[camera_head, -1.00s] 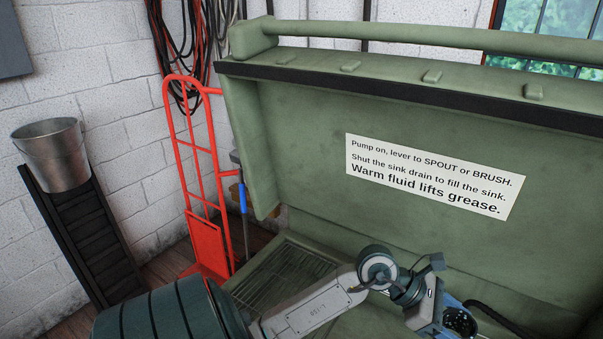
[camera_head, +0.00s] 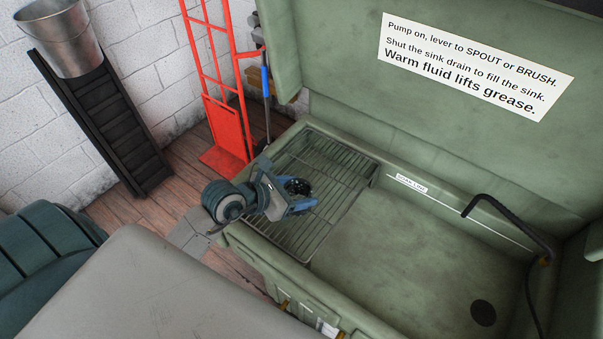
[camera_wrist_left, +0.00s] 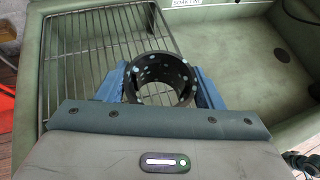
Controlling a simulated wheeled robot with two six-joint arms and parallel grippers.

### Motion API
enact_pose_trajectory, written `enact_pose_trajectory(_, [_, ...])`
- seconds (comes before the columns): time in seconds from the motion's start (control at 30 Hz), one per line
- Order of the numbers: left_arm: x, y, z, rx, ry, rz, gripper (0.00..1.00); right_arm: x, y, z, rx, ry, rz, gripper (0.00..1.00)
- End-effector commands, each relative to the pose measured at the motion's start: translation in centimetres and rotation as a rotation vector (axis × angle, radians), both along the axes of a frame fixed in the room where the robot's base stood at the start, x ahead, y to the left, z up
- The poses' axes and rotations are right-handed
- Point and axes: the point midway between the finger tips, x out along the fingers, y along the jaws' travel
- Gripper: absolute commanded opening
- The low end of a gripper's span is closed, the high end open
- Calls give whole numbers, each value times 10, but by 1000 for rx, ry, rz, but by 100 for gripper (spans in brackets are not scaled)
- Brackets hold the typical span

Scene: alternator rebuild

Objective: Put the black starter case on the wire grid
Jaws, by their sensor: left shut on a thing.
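The black starter case (camera_head: 296,187) is a short open ring with light specks. My left gripper (camera_head: 300,202) is shut on it, and it sits between the blue fingers in the left wrist view (camera_wrist_left: 160,80). The wire grid (camera_head: 335,180) lies at the left end of the green sink; it also shows in the left wrist view (camera_wrist_left: 75,62). The case is over the grid's left part in the head view. I cannot tell whether it touches the wires. My arm hides part of the grid's near left corner. My right gripper is not in view.
The green sink basin (camera_head: 420,235) is open to the right of the grid, with a dark drain (camera_head: 483,313) and a black spout (camera_head: 510,215). The raised lid (camera_head: 350,90) stands behind. A red hand truck (camera_head: 225,125) stands beyond the left end.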

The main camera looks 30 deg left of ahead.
Motion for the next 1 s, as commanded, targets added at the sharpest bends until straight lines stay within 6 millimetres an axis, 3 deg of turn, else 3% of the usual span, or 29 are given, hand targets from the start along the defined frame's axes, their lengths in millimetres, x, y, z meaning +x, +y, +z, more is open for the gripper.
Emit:
enact_pose_trajectory(0.13, [-15, 7, -5, 6, -14, 74, 7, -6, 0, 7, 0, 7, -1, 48])
enact_pose_trajectory(0.27, [-14, 11, -7, 10, -23, 101, 7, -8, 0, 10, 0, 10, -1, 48])
enact_pose_trajectory(0.37, [2, 13, -7, 11, -26, 104, 7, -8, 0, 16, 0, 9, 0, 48])
enact_pose_trajectory(0.8, [105, 25, -16, 10, -23, 103, 7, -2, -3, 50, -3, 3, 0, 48])
enact_pose_trajectory(1.0, [128, 28, -21, 11, -23, 101, 7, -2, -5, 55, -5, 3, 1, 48])
